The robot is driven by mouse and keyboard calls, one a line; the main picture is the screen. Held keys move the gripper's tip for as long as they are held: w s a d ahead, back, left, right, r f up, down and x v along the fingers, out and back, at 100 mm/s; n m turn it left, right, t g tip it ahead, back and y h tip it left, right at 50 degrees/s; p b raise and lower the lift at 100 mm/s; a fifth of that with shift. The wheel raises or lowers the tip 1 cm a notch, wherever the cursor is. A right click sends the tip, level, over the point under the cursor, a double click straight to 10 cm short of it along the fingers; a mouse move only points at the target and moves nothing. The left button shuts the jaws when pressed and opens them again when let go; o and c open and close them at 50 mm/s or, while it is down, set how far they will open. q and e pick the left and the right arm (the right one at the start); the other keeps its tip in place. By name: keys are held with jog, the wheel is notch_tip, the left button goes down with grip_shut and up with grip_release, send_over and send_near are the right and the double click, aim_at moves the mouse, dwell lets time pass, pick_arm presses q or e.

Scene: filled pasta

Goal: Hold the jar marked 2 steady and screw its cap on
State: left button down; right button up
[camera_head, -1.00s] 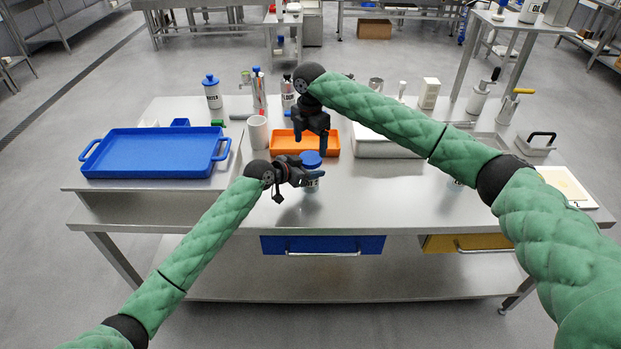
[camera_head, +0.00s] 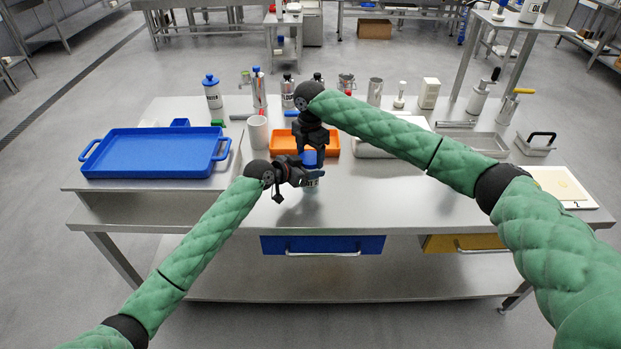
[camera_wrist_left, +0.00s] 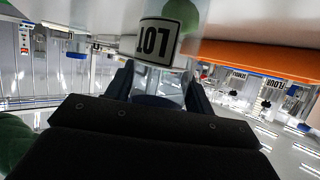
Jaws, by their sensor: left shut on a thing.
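The small clear jar (camera_head: 311,186) with a blue cap (camera_head: 309,157) stands upright at the middle of the table. In the left wrist view the jar (camera_wrist_left: 183,50) appears upside down; its label reads LOT, and no number is legible. Something green shows inside it. My left gripper (camera_head: 302,178) is shut on the jar from the left side. My right gripper (camera_head: 311,152) points down from above, with its fingers beside the cap. The picture does not show whether they press on it. The cap sits at the jar's top; its thread is hidden.
An orange tray (camera_head: 334,144) lies just behind the jar. A big blue tray (camera_head: 150,174) is on the left, and a white cup (camera_head: 257,132) stands near the orange tray. Bottles and tools line the back.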

jog(key=shift+c, duration=0.4)
jog(key=shift+m, duration=1.7)
jog(key=shift+c, duration=0.2)
jog(key=o, duration=1.1)
jog(key=shift+r, duration=2.25)
jog(key=shift+r, duration=0.1)
jog(key=shift+c, duration=0.4)
